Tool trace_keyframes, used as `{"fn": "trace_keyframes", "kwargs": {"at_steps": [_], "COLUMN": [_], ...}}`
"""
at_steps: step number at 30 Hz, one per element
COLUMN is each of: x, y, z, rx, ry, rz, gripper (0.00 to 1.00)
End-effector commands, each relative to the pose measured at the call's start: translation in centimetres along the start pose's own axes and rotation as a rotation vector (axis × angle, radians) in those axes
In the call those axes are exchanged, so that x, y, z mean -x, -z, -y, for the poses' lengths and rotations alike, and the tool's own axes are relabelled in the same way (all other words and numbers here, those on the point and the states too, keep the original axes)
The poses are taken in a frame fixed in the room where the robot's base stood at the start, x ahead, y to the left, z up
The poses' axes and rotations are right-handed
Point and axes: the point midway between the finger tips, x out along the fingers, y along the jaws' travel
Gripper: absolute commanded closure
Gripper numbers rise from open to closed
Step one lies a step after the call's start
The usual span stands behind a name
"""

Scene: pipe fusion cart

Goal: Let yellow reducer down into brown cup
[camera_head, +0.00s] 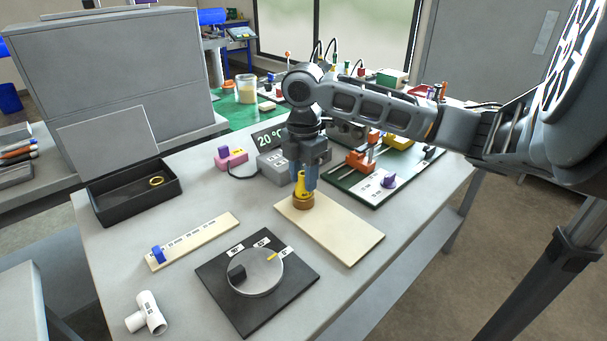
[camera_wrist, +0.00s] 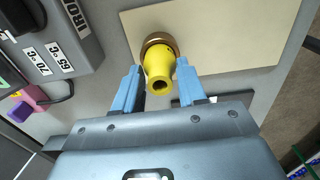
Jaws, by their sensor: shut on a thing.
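The yellow reducer (camera_head: 300,185) is upright, with its narrow end up, between the blue fingers of my gripper (camera_head: 304,178). The brown cup (camera_head: 303,201) stands on a cream board (camera_head: 345,232), right under the reducer. In the wrist view my gripper (camera_wrist: 158,82) is shut on the reducer (camera_wrist: 158,70), and the cup's rim (camera_wrist: 152,38) shows around the reducer's far end. The reducer's lower end is at the cup's mouth; how deep it sits inside is hidden.
A grey control box (camera_head: 273,164) with a 20 °C display stands behind the board. A green-edged fixture (camera_head: 375,185) is to the right, a black dial plate (camera_head: 225,295) in front. A black tray (camera_head: 110,205) with a yellow ring and a white tee (camera_head: 148,314) are left.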

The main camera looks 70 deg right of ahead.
Motion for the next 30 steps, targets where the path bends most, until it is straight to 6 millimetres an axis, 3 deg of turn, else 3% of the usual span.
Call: {"fn": "trace_keyframes", "kwargs": {"at_steps": [30], "x": [-1.9], "y": [0.0], "z": [0.0], "rx": [0.0], "ry": [0.0], "rz": [0.0], "gripper": [0.88]}}
